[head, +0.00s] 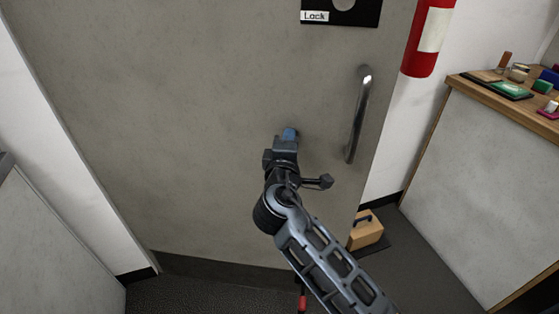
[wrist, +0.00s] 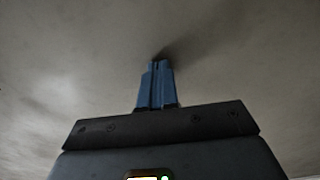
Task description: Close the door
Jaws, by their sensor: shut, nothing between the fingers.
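A grey door (head: 200,110) fills the middle of the head view, with a curved metal handle (head: 358,115) near its right edge and a dark plate marked "Lock" (head: 343,10) above the handle. My gripper (head: 290,133) is in front of the door, left of the handle. Its blue fingers are shut together and empty. In the wrist view the closed fingertips (wrist: 159,64) are at or very near the door's flat surface (wrist: 80,60), with a dark shadow beside them. I cannot tell if they touch. The door's right edge stands beside a white wall.
A red fire extinguisher (head: 428,40) hangs on the wall right of the door. A counter (head: 535,110) with small items on top stands at the right. A tan box (head: 366,232) sits on the floor near the door's lower right. A grey cabinet (head: 50,240) stands at the left.

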